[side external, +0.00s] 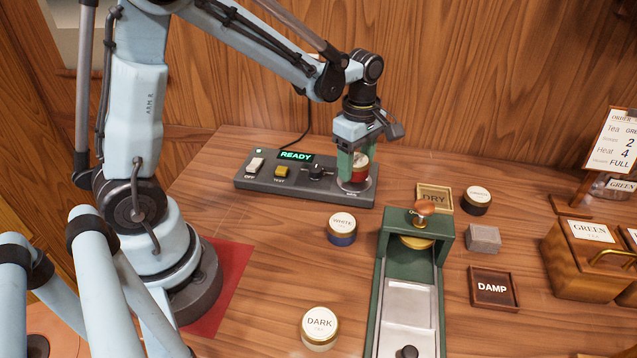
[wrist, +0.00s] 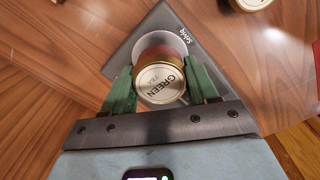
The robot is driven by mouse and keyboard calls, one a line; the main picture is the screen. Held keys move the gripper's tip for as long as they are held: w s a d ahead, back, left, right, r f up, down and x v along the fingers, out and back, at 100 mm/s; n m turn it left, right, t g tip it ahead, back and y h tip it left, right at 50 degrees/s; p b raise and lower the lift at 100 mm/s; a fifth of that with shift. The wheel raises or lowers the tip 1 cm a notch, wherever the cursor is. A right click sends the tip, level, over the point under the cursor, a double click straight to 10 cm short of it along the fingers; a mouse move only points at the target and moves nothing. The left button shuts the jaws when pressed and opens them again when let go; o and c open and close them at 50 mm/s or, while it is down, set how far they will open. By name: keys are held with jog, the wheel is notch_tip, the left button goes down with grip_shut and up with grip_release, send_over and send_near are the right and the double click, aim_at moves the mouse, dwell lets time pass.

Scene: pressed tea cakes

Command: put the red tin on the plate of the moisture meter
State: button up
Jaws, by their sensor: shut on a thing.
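The red tin (side external: 361,167) has a gold rim and a pale lid; in the wrist view its lid (wrist: 160,82) reads GREEN. My gripper (side external: 355,168) is shut on it, with green fingers on both sides of the tin in the wrist view (wrist: 161,80). The moisture meter (side external: 262,177) is a grey console with a lit READY display, at the back of the table. Its round pale plate (side external: 352,187) is at the console's right end, directly below the tin. The plate also shows behind the tin in the wrist view (wrist: 172,40). I cannot tell whether tin and plate touch.
A blue WHITE tin (side external: 341,230) stands in front of the meter, and a DARK tin (side external: 320,328) near the front. A green press (side external: 390,265) stands right of them. DRY (side external: 434,197) and DAMP (side external: 494,289) trays, a dark tin (side external: 477,200) and a grey block (side external: 483,238) lie further right.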

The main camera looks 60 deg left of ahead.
jog(key=shift+f, duration=0.7)
jog(key=shift+f, duration=0.1)
jog(key=o, duration=1.1)
notch_tip(320, 180, up, 12)
jog(key=m+t, duration=0.3)
jog(key=m, duration=0.6)
send_near(357, 160)
jog(key=s+d+r, duration=0.1)
jog(key=s, duration=0.2)
jog(key=shift+s+d+f+m+t, duration=0.35)
jog(key=shift+s+m+t, duration=0.35)
jog(key=shift+m, duration=1.15)
jog(key=shift+s+d+f+m+t, duration=0.2)
jog(key=shift+s+f+m+t, duration=0.4)
jog(key=shift+m, duration=1.3)
jog(key=shift+s+d+f+m+t, duration=0.25)
jog(key=shift+s+m+t, duration=0.6)
jog(key=shift+m, duration=1)
